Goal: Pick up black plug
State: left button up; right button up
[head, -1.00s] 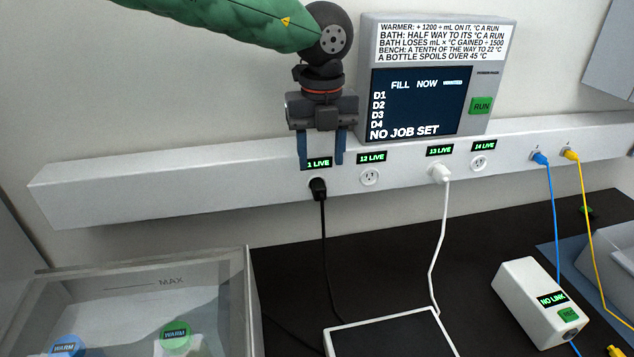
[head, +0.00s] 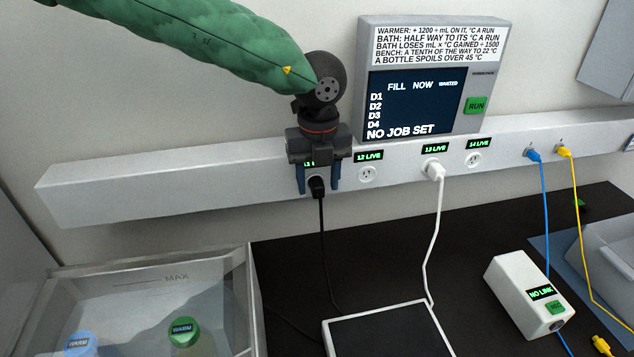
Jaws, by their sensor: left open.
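The black plug (head: 317,187) sits in the leftmost outlet of the white wall rail, with its black cord hanging down to the dark bench. My left gripper (head: 318,186) is open, pointing down, with one blue finger on each side of the plug. Whether the fingers touch the plug cannot be told. The gripper body covers most of the green outlet label above the plug. My right gripper is not in view.
A white plug (head: 434,171) is in another outlet to the right, and blue (head: 533,155) and yellow (head: 563,152) plugs are farther right. A display box (head: 416,103) stands above the rail. A clear tank (head: 246,300) with bottles is at lower left.

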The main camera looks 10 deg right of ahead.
pick_arm(q)
jog(key=shift+f, duration=0.1)
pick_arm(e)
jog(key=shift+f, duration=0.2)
pick_arm(q)
grip_shut()
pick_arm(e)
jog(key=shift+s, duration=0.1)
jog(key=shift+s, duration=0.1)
